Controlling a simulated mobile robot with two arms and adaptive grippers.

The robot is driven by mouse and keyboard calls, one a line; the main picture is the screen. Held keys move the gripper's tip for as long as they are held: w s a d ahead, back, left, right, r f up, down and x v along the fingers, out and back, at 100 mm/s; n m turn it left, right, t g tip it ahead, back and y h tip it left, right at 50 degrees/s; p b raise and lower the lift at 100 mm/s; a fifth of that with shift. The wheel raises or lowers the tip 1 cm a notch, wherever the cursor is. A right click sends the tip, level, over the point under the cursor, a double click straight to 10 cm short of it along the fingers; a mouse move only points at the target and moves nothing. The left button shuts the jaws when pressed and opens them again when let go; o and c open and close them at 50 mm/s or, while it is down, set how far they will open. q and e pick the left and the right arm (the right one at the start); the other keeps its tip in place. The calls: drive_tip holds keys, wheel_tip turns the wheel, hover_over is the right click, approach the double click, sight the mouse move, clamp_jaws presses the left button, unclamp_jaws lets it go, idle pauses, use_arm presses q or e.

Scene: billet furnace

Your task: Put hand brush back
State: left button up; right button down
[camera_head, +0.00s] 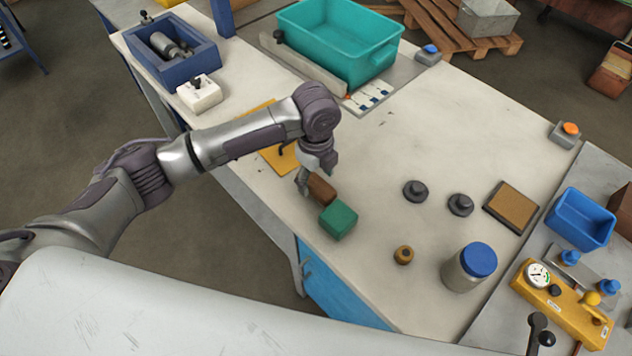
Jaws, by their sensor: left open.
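A brown block-like piece (321,191) and a green block (338,220) lie end to end on the pale bench (400,150), left of its middle. They look like the hand brush, but I cannot tell whether they are one piece or two touching things. My left gripper (316,178) points down just above the brown piece, its fingers apart. One finger is beside the left end of the brown piece; contact is unclear. The gripper hides part of that end. My right gripper is not in view.
A teal bin (340,40), blue box (172,48) and white block (199,93) stand at the back. Dark knobbed weights (415,190), a brass piece (403,255), a blue-lidded jar (469,267) and a brown pad (511,207) stand right. A yellow gauge unit (562,305) is far right.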

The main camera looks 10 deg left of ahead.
sight(316, 182)
use_arm(q)
wheel_tip(316, 182, up, 10)
drive_tip(key=b, duration=0.1)
drive_tip(key=shift+f, duration=0.15)
idle(0.5)
